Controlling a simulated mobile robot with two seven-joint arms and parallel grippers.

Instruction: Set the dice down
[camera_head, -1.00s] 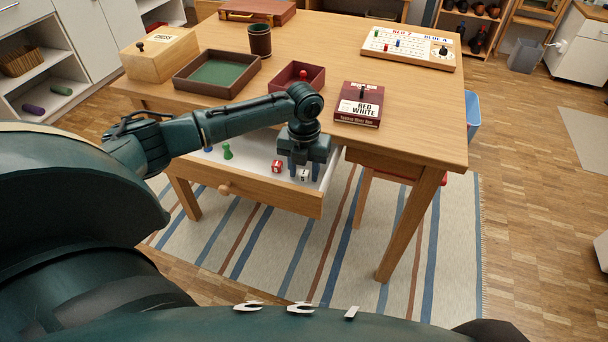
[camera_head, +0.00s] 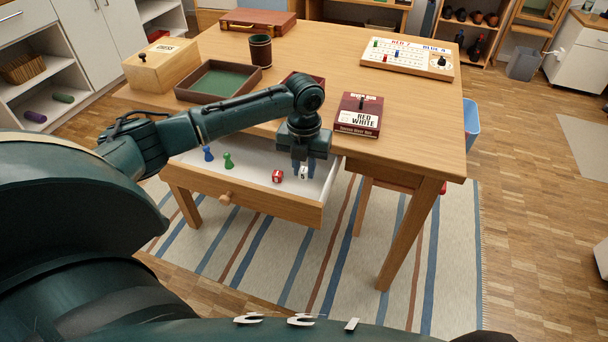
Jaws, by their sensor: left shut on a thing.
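My left gripper (camera_head: 304,172) points down over the right end of the open drawer (camera_head: 262,207). It is shut on a white die (camera_head: 304,173), which shows between its fingertips. I cannot tell whether this die touches the drawer floor. A red die (camera_head: 277,176) lies on the white drawer floor just left of the gripper. A green pawn (camera_head: 228,160) and a blue pawn (camera_head: 208,154) stand farther left in the drawer. My right gripper is not in view.
On the table (camera_head: 420,128) are a red-and-white game box (camera_head: 358,114), a green-lined tray (camera_head: 218,80), a dark cup (camera_head: 261,50), a chess box (camera_head: 162,64) and a scoreboard (camera_head: 408,57). A small red tray (camera_head: 303,79) is mostly hidden behind my arm.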

